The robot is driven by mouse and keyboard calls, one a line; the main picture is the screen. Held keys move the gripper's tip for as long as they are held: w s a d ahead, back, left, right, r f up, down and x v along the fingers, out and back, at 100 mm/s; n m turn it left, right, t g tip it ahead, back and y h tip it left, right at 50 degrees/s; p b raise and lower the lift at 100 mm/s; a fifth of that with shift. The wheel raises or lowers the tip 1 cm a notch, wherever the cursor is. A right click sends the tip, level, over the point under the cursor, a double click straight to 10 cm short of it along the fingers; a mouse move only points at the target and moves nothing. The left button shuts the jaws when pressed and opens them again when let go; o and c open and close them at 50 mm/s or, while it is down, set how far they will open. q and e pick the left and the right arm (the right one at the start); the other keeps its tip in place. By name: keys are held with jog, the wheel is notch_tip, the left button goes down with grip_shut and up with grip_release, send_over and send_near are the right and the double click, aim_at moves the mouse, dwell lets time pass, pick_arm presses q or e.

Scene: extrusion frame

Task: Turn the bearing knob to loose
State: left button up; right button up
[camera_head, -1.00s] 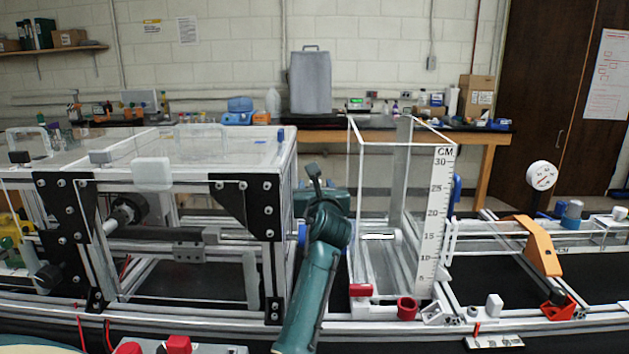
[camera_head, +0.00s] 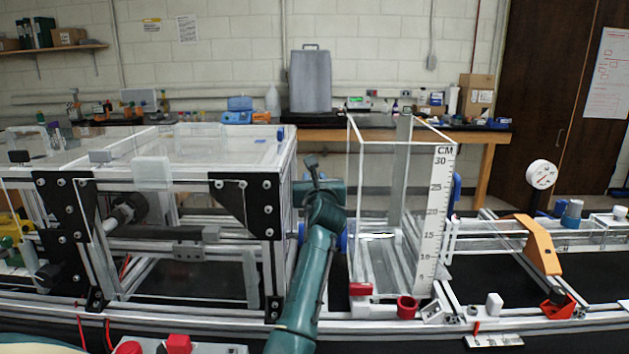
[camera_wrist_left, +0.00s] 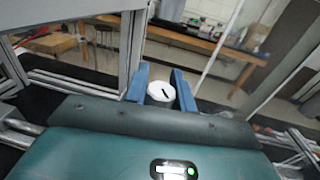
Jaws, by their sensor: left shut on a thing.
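The bearing knob (camera_wrist_left: 161,94) shows in the left wrist view as a white round cap with a short black slanted mark on its face. My left gripper (camera_wrist_left: 160,84) has one blue finger on each side of it and is shut on it. In the head view my teal left arm stands between the black-cornered frame and the clear tank, and it hides the knob and most of the gripper. Bits of blue show on both sides of the arm. I cannot read any loose or tight label. My right gripper is in neither view.
The aluminium frame with black corner plates (camera_head: 268,205) stands close left of my arm. The clear tank with a centimetre scale (camera_head: 437,215) stands close right. An orange bracket (camera_head: 540,243) and a dial gauge (camera_head: 541,174) are further right. Red blocks (camera_head: 178,344) lie at the front.

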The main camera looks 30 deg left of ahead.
pick_arm(q)
jog(key=c, duration=0.4)
jog(key=shift+g+y, duration=0.3)
jog(key=shift+s+a+n+g+y, duration=0.1)
jog(key=shift+n+g+y, duration=0.5)
jog(key=shift+n, duration=0.2)
jog(key=o, duration=1)
